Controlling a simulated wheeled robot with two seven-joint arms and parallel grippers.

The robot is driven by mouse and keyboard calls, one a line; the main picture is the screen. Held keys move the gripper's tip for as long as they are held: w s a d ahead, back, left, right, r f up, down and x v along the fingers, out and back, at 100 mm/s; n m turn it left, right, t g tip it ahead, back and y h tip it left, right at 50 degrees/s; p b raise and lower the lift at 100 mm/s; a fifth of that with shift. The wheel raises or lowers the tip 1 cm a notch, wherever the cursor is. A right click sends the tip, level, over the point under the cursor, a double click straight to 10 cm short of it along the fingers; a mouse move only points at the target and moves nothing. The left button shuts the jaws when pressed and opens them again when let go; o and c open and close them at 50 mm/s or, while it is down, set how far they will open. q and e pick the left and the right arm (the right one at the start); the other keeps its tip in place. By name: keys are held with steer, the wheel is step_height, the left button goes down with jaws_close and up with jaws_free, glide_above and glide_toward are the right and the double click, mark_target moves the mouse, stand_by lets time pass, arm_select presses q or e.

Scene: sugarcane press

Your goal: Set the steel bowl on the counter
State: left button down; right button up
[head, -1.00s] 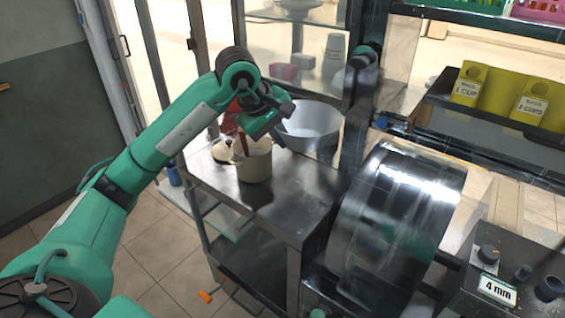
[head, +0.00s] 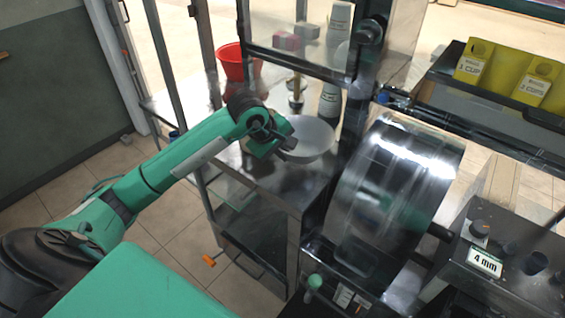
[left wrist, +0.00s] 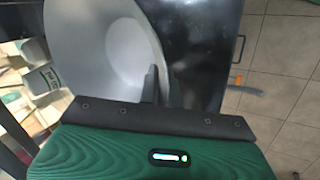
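The steel bowl (head: 312,140) is a round, light grey dish over the right part of the steel counter (head: 262,180). I cannot tell whether its base touches the counter. My left gripper (head: 288,145) comes in from the left and reaches the bowl's near left rim. In the left wrist view the bowl (left wrist: 95,45) fills the upper left, and my gripper's slim dark fingers (left wrist: 151,84) look closed together over its rim. The underside of the bowl is hidden. My right gripper is not in view.
A red bucket (head: 238,64) stands at the back of the counter. White cups (head: 330,98) stand behind the bowl. A large shiny drum (head: 390,195) stands close on the right. Yellow boxes (head: 500,70) sit on a shelf at the upper right. The counter's front left is clear.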

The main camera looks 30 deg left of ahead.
arm_select(q)
steer(key=shift+f+p, duration=0.55)
steer(key=shift+f, duration=1.95)
steer(key=shift+f, duration=0.1)
steer(key=c, duration=1.6)
jaws_free()
